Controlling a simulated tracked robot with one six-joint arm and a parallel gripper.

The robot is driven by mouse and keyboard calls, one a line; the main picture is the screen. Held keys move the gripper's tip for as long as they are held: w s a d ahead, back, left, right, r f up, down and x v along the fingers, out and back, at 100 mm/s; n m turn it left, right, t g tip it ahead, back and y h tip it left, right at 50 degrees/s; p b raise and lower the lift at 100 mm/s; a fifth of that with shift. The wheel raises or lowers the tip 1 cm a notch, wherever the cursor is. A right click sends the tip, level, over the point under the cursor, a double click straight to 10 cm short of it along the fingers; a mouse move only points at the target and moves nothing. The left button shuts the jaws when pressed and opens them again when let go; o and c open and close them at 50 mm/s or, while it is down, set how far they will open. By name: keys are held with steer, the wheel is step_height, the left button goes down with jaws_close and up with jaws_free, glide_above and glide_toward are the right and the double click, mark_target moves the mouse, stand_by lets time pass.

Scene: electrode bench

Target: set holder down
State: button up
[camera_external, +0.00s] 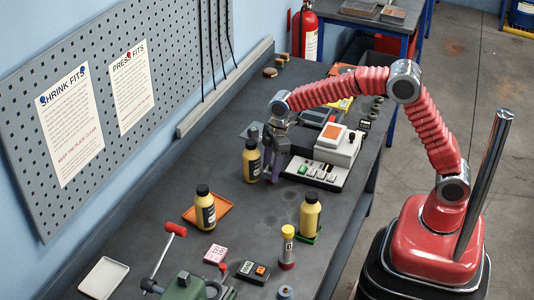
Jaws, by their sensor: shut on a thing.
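My gripper (275,142) is over the bench, left of the white instrument. It is shut on a dark, purplish piece (275,166), which I take to be the holder. The holder hangs upright below the jaws, close to the bench top. I cannot tell whether its lower end touches the bench. The jaws hide its upper part. A yellow bottle with a black cap (251,162) stands just left of the holder, very near it in the picture.
The white instrument (338,147) and its button panel (313,173) lie just right. The bench middle (265,205) is clear.

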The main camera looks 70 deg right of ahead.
steer(key=o, duration=1.4)
steer(key=shift+o, duration=0.2)
steer(key=shift+r, duration=0.1)
step_height(320, 180, up, 12)
steer(key=s+d, duration=0.1)
steer(key=shift+d, duration=0.15)
steer(key=shift+s, duration=0.1)
